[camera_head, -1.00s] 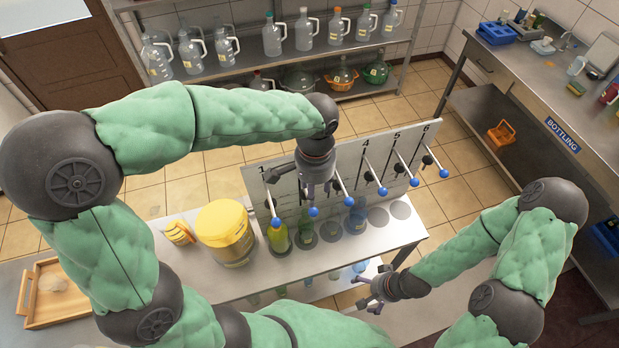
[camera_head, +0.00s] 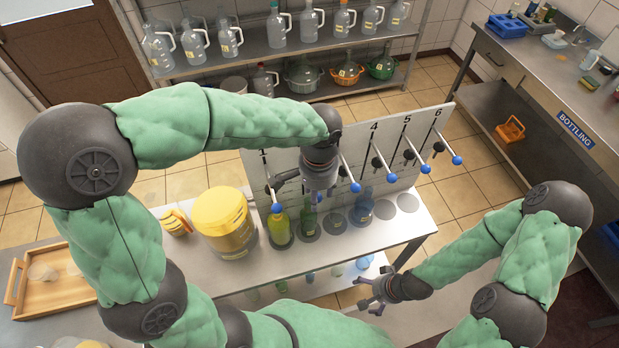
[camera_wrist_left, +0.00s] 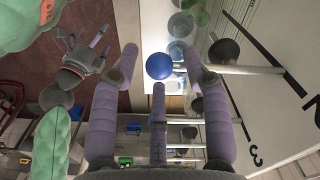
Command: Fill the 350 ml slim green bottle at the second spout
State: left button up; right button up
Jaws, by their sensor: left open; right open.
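The slim green bottle (camera_head: 308,221) stands upright on the counter beneath the second spout's place, partly hidden by my left gripper. Its fill level cannot be told. My left gripper (camera_head: 319,192) is open, pointing down in front of the panel by the second lever. In the left wrist view a blue lever ball (camera_wrist_left: 159,66) sits between its spread fingers, with no grip seen. The second lever's ball is hidden in the head view. My right gripper (camera_head: 372,296) is open and empty, low at the counter's front right.
A yellow-green bottle (camera_head: 279,228) stands at the first place, a blue bottle (camera_head: 362,208) further right. Other blue-ended levers (camera_head: 355,186) stick out from the numbered panel (camera_head: 430,128). A yellow tub (camera_head: 223,222) stands left. Round pads (camera_head: 407,202) at right are empty.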

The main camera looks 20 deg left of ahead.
pick_arm(q)
jog(key=c, duration=0.8)
jog(key=shift+f+b, duration=3.45)
jog(key=shift+f, duration=1.45)
